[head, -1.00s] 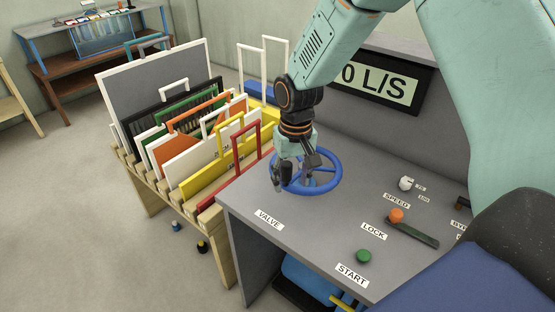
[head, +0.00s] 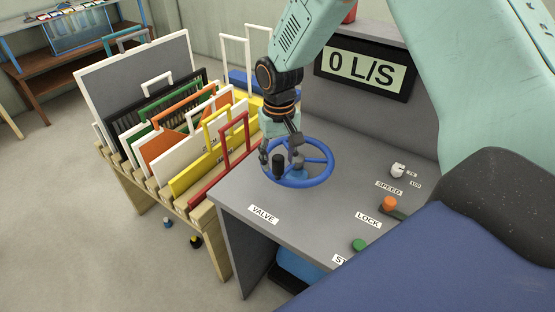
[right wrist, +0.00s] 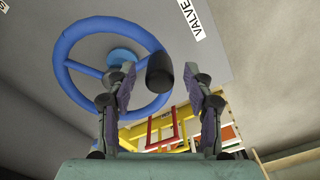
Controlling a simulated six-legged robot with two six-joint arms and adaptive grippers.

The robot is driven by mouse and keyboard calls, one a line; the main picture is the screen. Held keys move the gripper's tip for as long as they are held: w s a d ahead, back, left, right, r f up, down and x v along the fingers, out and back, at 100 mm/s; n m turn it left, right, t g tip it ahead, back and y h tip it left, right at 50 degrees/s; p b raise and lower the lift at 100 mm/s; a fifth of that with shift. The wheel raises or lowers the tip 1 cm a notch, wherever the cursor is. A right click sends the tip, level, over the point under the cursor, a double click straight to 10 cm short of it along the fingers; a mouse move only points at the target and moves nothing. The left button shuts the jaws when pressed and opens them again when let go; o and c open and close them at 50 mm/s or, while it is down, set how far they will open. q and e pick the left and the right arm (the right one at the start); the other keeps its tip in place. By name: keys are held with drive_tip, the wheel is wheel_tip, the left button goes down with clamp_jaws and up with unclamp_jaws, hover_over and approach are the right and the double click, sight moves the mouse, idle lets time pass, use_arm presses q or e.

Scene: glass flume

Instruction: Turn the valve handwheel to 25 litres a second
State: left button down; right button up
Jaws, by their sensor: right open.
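The blue valve handwheel (head: 331,163) lies on the grey desk top, at the centre of the head view; it fills the upper left of the right wrist view (right wrist: 62,62). A black knob (head: 279,166) stands on its rim; in the right wrist view the knob (right wrist: 160,68) shows between the two fingers. My right gripper (head: 281,152) is open above the wheel's left part, its fingers on either side of the knob. I cannot tell whether either finger touches it. The display (head: 362,72) reads 0 L/S. My left gripper is not in view.
A VALVE label (head: 263,215) lies in front of the wheel. A white SPEED knob (head: 397,170), an orange LOCK knob (head: 390,203) and a green button (head: 359,245) sit to the right. A wooden rack (head: 205,212) of coloured frames stands left of the desk.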

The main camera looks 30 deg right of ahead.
drive_tip(key=shift+w+d+f, duration=0.15)
drive_tip(key=shift+f, duration=0.75)
drive_tip(key=shift+w+f, duration=0.3)
drive_tip(key=shift+w, duration=0.1)
drive_tip(key=shift+s+r, duration=0.1)
drive_tip(key=shift+s, duration=0.05)
drive_tip(key=shift+s+r, duration=0.15)
drive_tip(key=shift+s, duration=0.15)
drive_tip(key=c, duration=0.3)
drive_tip(key=shift+w, duration=0.3)
drive_tip(key=c, duration=0.6)
drive_tip(key=shift+s, duration=0.1)
clamp_jaws()
